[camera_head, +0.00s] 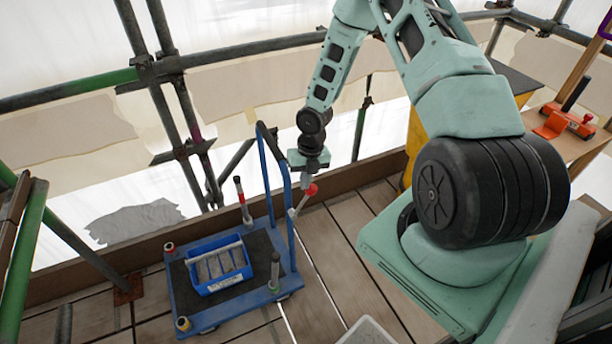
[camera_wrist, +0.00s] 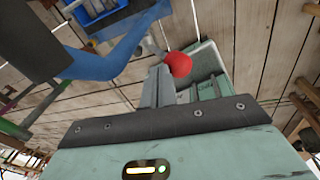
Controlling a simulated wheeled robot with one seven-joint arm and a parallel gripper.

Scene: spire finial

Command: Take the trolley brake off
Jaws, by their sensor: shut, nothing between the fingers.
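The blue trolley (camera_head: 205,322) stands on the plank deck, with a tall blue handle frame (camera_head: 268,165) on its right side. A pale lever with a red knob (camera_head: 311,190) sticks out beside that frame, apparently the brake lever. My gripper (camera_head: 306,180) is shut and empty, right at the red knob. In the wrist view the red knob (camera_wrist: 178,64) is just right of my closed fingers (camera_wrist: 158,85), overlapping them. I cannot tell whether they touch. The lever's lower end is partly hidden.
A blue crate (camera_head: 215,284) of grey pieces sits on the trolley, among upright posts. Scaffold tubes (camera_head: 160,70) and a toe board (camera_head: 125,273) border the deck behind. A wooden bench (camera_head: 575,148) with an orange tool is at right. A pale bin (camera_head: 366,332) stands at the bottom.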

